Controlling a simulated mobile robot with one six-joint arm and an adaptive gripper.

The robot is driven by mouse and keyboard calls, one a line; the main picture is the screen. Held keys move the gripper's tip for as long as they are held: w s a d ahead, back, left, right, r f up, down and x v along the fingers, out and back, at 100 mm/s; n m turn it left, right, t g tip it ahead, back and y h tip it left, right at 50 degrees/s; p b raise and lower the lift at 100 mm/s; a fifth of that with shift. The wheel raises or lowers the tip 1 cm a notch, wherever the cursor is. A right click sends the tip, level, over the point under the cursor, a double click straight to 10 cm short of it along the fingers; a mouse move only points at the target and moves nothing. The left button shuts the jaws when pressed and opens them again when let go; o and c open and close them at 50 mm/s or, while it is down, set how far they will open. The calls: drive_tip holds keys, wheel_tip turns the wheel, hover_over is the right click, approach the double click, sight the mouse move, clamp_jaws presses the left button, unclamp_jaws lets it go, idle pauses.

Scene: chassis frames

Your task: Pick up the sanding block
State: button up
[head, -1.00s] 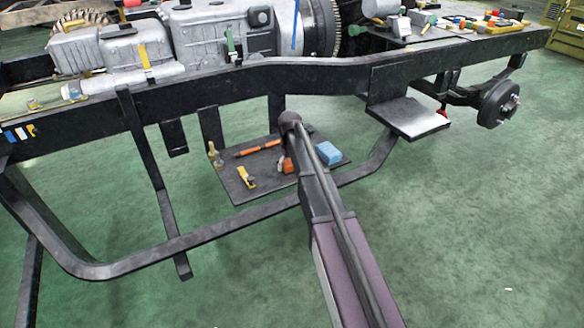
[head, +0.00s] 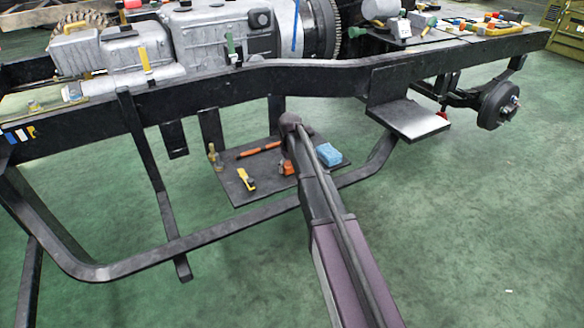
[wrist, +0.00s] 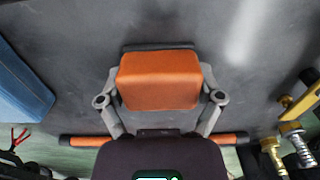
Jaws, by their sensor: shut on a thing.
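The sanding block, taken to be the orange block with a dark edge along its far side, fills the centre of the wrist view (wrist: 158,80). My gripper (wrist: 160,98) has one grey finger on each side of it and is shut on it. In the head view a small orange part of the block (head: 287,168) shows beside my arm, over the dark shelf (head: 225,178). My arm hides the gripper there. I cannot tell whether the block touches the shelf or is just above it.
A blue block (head: 328,154) lies right of the arm on the shelf. An orange-handled rod (head: 258,149) and a yellow tool (head: 246,180) lie left. A brass fitting (head: 214,157) stands at the shelf's left edge. Black chassis rails (head: 300,78) run above and a curved bar (head: 240,222) in front.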

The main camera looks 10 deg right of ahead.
drive_tip(key=shift+r, duration=0.15)
wheel_tip(320, 180, up, 4)
drive_tip(key=p, duration=0.4)
drive_tip(key=s, duration=1.6)
drive_tip(key=shift+a+r+p, duration=0.3)
drive_tip(key=shift+a+p, duration=0.1)
drive_tip(key=o, duration=0.5)
drive_tip(key=c, duration=0.3)
wheel_tip(320, 180, up, 44)
drive_tip(key=p, duration=4.4)
drive_tip(key=shift+s, duration=0.1)
drive_tip(key=shift+c, duration=0.2)
drive_tip(key=shift+s+d, duration=0.1)
